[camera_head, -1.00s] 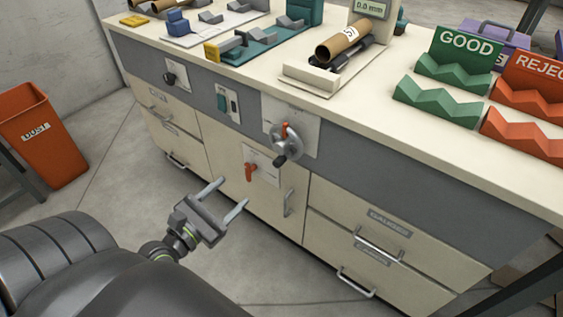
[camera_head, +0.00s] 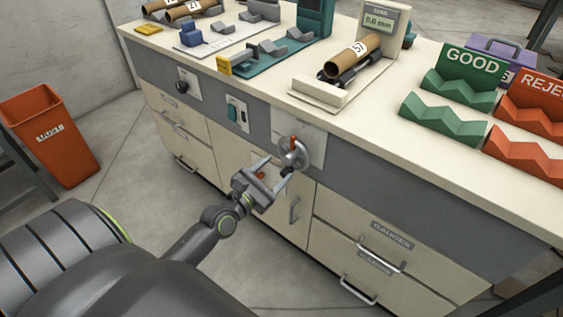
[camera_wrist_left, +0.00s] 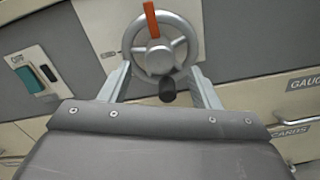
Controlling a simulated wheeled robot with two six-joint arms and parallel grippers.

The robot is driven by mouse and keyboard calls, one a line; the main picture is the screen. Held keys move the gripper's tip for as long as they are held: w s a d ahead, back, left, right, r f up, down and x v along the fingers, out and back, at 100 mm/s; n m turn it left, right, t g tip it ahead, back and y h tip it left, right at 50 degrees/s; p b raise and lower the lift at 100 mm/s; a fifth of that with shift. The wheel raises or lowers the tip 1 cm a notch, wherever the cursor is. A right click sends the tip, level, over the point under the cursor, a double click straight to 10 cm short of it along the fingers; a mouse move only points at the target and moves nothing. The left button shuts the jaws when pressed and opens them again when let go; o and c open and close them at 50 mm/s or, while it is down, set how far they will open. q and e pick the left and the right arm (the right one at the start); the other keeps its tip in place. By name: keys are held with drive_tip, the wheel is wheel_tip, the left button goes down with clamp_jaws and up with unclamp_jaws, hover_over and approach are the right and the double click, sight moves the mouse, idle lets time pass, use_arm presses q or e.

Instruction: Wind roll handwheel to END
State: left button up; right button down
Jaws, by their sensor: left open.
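The roll handwheel (camera_head: 293,152) is a grey spoked wheel on a pale plate on the cabinet front, with an orange-red pointer at its top. In the left wrist view the handwheel (camera_wrist_left: 160,45) faces me, and its dark knob (camera_wrist_left: 167,90) hangs at the bottom of the rim. My left gripper (camera_head: 276,168) is open just in front of and below the wheel. In the left wrist view its two fingers (camera_wrist_left: 160,85) stand on either side of the knob, apart from it. Any lettering around the wheel is not readable. My right gripper is not in view.
A switch box (camera_head: 237,113) and a small dark knob (camera_head: 182,87) are to the left. Drawer handles (camera_head: 381,259) stick out at lower right. The floor before the cabinet is clear.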

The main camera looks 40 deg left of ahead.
sight(286, 161)
use_arm(q)
drive_tip(key=shift+w+d, duration=0.15)
drive_tip(key=shift+w, duration=1.5)
drive_tip(key=c, duration=1)
